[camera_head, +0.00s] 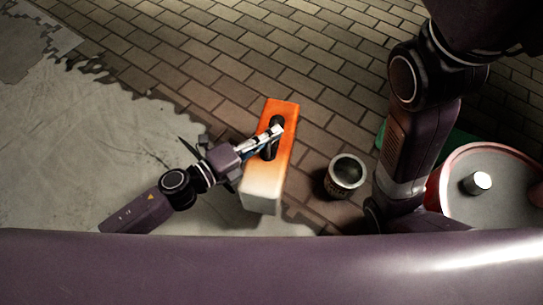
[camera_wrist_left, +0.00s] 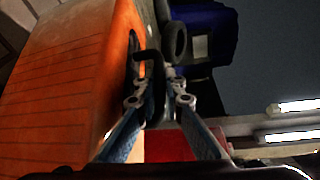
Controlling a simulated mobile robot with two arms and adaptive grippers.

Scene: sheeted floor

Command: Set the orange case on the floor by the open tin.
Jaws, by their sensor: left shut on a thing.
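The orange case (camera_head: 283,150), orange fading to white at its near end, is in the middle of the head view. My left gripper (camera_head: 275,138) is shut on its dark handle, which shows between the fingers in the left wrist view (camera_wrist_left: 150,72). The case's orange side (camera_wrist_left: 75,80) fills the left of that view. I cannot tell whether its underside touches the floor. The open tin (camera_head: 345,175), dark-sided with a pale rim, stands upright to the right of the case, with a gap between them. My right arm comes down at the right; its gripper is not visible.
A red-rimmed round drum (camera_head: 480,183) with a small pale cylinder (camera_head: 476,183) on top is at the right. Something green (camera_head: 450,145) lies behind my right arm. Brick paving (camera_head: 230,60) is clear behind the case; grey sheeting (camera_head: 90,130) is on the left.

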